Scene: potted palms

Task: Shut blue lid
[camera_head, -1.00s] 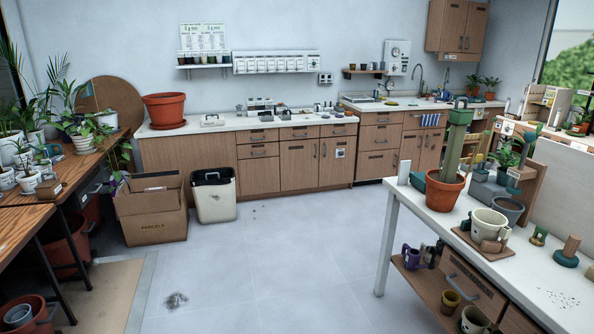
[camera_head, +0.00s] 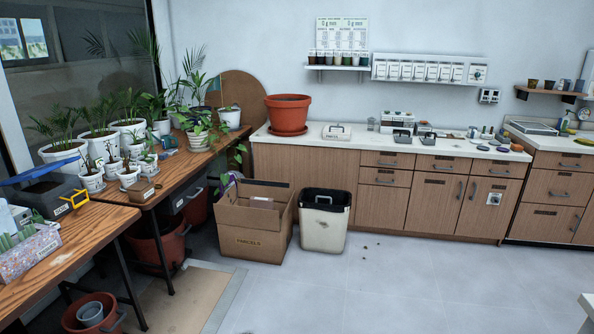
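A blue lid (camera_head: 38,170) shows at the left edge of the head view. It sits slanted above a dark box (camera_head: 48,193) on the wooden bench, and the dark inside of the box shows below it, so it looks raised. Its left end is cut off by the picture edge. A yellow clasp-like piece (camera_head: 74,200) is at the right side of the box. Neither of my grippers is in view.
The wooden bench (camera_head: 100,213) holds several potted palms behind the box and a patterned container (camera_head: 28,250) in front. A cardboard box (camera_head: 256,235) and a white bin (camera_head: 325,232) stand on the floor.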

